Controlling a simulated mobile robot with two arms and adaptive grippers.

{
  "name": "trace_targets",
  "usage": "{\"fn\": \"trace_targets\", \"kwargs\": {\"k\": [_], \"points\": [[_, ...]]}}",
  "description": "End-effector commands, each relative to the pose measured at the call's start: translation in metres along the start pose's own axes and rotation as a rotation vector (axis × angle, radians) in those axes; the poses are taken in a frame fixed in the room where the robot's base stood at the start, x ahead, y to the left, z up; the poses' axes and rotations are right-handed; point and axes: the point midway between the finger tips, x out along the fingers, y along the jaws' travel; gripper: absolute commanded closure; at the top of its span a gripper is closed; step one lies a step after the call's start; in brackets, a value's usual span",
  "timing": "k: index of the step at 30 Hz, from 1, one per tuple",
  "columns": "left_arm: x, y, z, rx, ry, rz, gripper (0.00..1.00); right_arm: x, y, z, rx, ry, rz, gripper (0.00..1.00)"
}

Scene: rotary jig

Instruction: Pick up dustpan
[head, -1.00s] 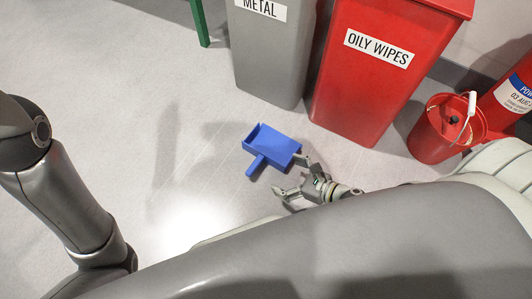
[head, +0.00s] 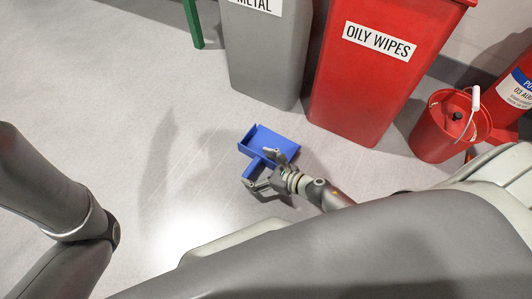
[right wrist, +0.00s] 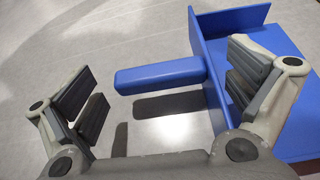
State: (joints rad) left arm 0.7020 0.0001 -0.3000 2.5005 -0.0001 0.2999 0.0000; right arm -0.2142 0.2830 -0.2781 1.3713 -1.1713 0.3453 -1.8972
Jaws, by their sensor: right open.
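The blue dustpan (head: 272,141) lies on the grey floor in front of the bins, its short handle (head: 254,169) pointing down-left. My right gripper (head: 265,169) is open and close to the handle, partly covering the dustpan in the head view. In the right wrist view the handle (right wrist: 158,76) lies between the two open fingers (right wrist: 165,92), apart from the left finger. The right finger overlaps the dustpan's pan (right wrist: 275,50) in the picture; whether they touch I cannot tell. My left arm shows at the left, but its gripper is out of view.
A grey METAL bin (head: 262,60) and a red OILY WIPES bin (head: 365,80) stand just behind the dustpan. A red bucket (head: 440,135) and a red extinguisher (head: 515,90) are at the right. A green leg (head: 193,22) stands at the back. The floor left of the dustpan is clear.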

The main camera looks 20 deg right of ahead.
Motion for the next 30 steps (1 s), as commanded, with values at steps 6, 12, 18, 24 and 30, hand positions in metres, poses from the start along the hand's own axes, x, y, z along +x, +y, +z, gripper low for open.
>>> {"fn": "trace_targets", "kwargs": {"k": [6,12,18,24,30], "points": [[0.0004,-0.0001,0.0003,0.000,-0.001,0.000,1.00,-0.0005,0.0003,0.0001,0.001,0.000,0.000,0.08],[0.0004,0.0001,0.0002,0.000,0.000,0.000,1.00,-0.0006,0.0006,-0.0003,0.002,0.001,0.001,0.33],[0.0002,0.0002,0.0000,0.000,0.000,0.000,1.00,-0.0008,0.0011,-0.0014,0.005,0.002,0.001,0.55],[0.0002,0.0002,0.0000,-0.001,0.000,0.000,1.00,-0.0007,0.0012,-0.0014,0.007,0.002,0.001,0.55],[0.0021,-0.0003,0.0006,-0.001,0.001,0.000,1.00,-0.0020,0.0015,0.0003,0.009,0.003,0.002,0.55]]}}
